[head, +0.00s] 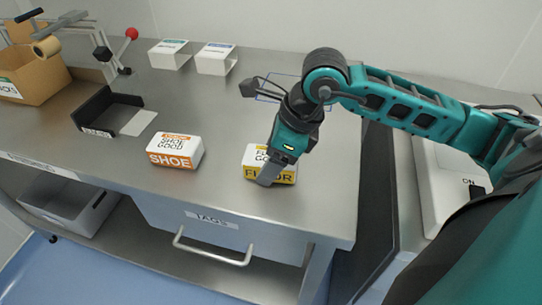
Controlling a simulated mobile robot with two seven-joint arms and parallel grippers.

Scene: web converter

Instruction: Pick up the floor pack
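The floor pack (285,173) is a small white box with a yellow band, sitting on the steel table near its front right. Its lettering is partly covered by my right gripper (269,172). The gripper comes down from above, and one grey finger shows in front of the pack's front face. The other finger is hidden, so I cannot tell whether the gripper is closed on the pack. My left gripper is not in view.
An orange and white shoe pack (175,151) stands to the left. A black holder (97,112), two white holders (214,60) and a cardboard box (33,77) are farther back. A drawer labelled TAGS (213,219) is below the table edge.

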